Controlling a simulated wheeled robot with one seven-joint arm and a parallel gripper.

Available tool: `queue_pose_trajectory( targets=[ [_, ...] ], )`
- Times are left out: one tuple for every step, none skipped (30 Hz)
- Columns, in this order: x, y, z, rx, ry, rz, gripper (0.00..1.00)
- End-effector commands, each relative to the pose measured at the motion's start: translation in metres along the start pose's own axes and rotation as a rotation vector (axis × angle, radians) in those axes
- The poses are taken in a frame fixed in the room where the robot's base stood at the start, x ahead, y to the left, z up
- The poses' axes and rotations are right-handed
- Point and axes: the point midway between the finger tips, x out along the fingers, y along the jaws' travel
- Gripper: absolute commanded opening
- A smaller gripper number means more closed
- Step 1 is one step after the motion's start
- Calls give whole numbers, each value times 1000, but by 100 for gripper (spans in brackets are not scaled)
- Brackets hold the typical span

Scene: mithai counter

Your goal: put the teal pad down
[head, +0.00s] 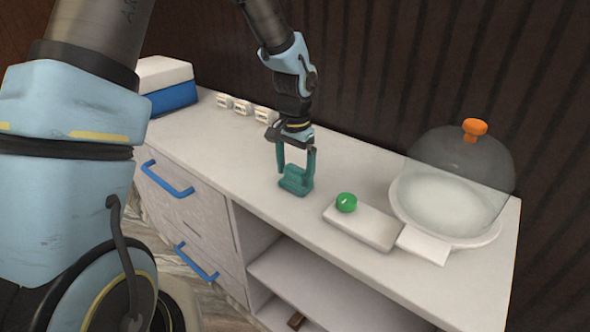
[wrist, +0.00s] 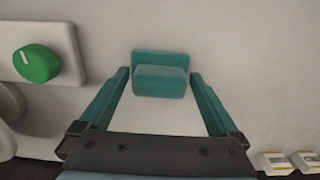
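The teal pad (head: 294,182) is a small block with a raised part, and it appears to rest on the white counter. In the wrist view the pad (wrist: 160,80) sits between the fingertips, with a narrow gap showing on each side. My gripper (head: 296,168) points down over the pad, its teal fingers spread to either side of it. In the wrist view my gripper (wrist: 160,76) is open. Whether the fingertips touch the counter cannot be told.
A white slab with a green knob (head: 346,202) lies right of the pad. Several small white blocks (head: 242,107) and a blue-and-white box (head: 172,97) stand farther left. Counter around the pad is bare.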

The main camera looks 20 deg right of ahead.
Motion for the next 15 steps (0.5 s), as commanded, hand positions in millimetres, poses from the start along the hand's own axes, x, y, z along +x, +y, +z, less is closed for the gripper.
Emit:
queue_pose_trajectory(
  targets=[
    [0,0,0,0,0,0,100],
    [0,0,0,0,0,0,100],
    [0,0,0,0,0,0,100],
    [0,0,0,0,0,0,100],
    [0,0,0,0,0,0,100],
    [0,0,0,0,0,0,100],
    [-1,0,0,0,0,0,100],
    [-2,0,0,0,1,0,100],
    [-4,0,0,0,1,-1,100],
    [-6,-1,-1,0,2,-1,100],
    [-9,-1,-1,-1,3,-2,100],
    [-14,-1,-1,0,4,-2,100],
    [-18,-1,-1,0,4,-3,100],
    [-24,-1,-1,-1,5,-3,100],
    [-31,-1,-1,-2,5,-2,100]
  ],
)
